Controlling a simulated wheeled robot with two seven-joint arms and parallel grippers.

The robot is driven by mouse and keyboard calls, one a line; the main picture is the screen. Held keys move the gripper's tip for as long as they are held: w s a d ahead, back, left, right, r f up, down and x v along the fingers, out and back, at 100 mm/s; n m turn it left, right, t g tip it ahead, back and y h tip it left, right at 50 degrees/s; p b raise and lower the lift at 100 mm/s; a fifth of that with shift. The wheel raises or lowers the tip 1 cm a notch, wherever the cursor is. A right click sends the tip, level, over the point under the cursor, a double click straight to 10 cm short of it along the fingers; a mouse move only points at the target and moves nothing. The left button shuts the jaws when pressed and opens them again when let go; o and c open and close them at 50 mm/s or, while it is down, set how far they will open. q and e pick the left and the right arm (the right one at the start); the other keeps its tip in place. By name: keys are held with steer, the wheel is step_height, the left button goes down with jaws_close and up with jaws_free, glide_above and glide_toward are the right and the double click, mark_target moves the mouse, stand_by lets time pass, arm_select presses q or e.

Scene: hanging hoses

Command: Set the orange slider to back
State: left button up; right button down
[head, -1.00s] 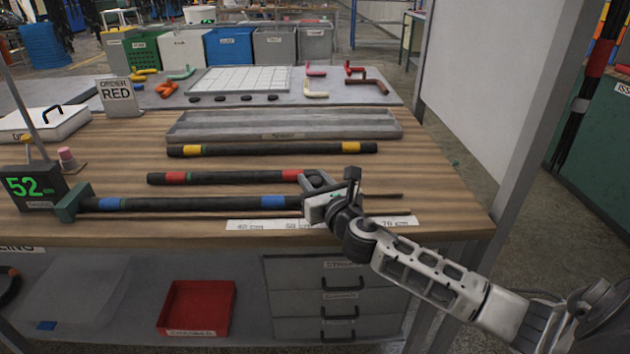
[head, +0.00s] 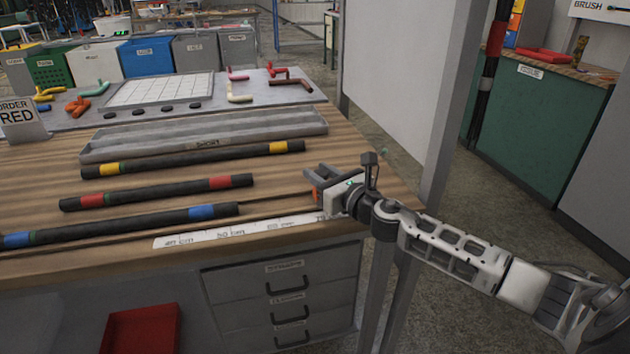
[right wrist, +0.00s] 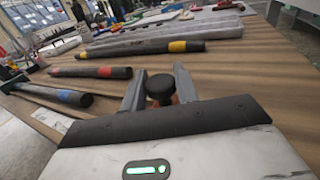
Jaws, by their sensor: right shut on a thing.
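The orange slider (right wrist: 174,99) shows in the right wrist view as a little orange under a dark round knob (right wrist: 160,86). The knob stands between the two grey fingers of my right gripper (right wrist: 160,92), which is shut on it. In the head view, my right gripper (head: 317,183) is at the right part of the wooden bench, with a bit of orange under its fingers. It is right of the hose with blue bands (head: 120,222) and apart from it. Most of the slider is hidden by the gripper. My left gripper is not in view.
A white length scale (head: 235,231) lies along the bench's front edge. Hoses with red bands (head: 155,191) and yellow bands (head: 195,159) lie behind, before a grey tray (head: 205,137). A grey post (head: 450,110) stands right of the bench.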

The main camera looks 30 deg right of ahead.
steer(key=shift+s+d, duration=0.2)
steer(key=shift+d, duration=0.7)
steer(key=c, duration=1.1)
jaws_free()
steer(key=shift+d, duration=0.15)
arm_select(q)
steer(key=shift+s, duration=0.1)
arm_select(e)
steer(key=shift+s, duration=0.1)
steer(key=shift+s, duration=0.25)
arm_select(q)
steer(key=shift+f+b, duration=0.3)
steer(key=shift+b, duration=0.55)
arm_select(e)
steer(key=s, duration=1)
steer(key=s+d, duration=0.1)
steer(key=s, duration=0.4)
steer(key=shift+s, duration=0.2)
